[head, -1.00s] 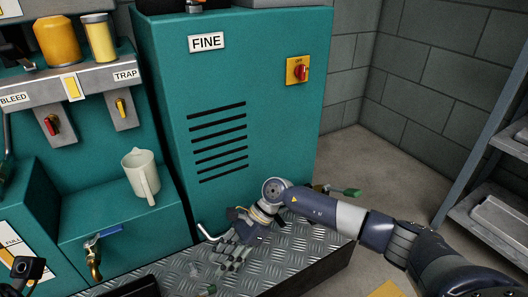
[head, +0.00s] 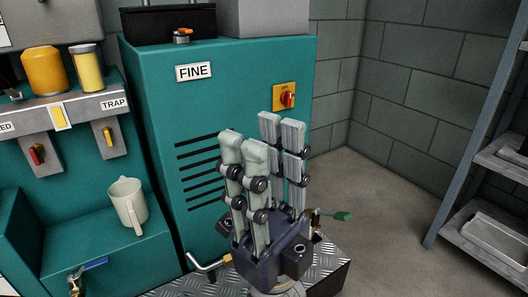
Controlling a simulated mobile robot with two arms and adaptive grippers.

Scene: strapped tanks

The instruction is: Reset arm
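My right gripper (head: 262,140) stands upright in the middle of the head view, in front of the teal cabinet labelled FINE (head: 225,90). Its grey jointed fingers point up and are spread apart with nothing between them, so it is open and empty. The palm is low, above the metal tread plate (head: 325,270). The gripper hides part of the cabinet's vents and front. My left gripper is not in view.
A red rotary switch (head: 287,97) is on the cabinet. A green-handled valve (head: 341,216) is right of the palm, a bent metal pipe (head: 207,264) left of it. A cream jug (head: 128,204) stands on the left ledge. Shelving (head: 490,215) is at right; floor between is clear.

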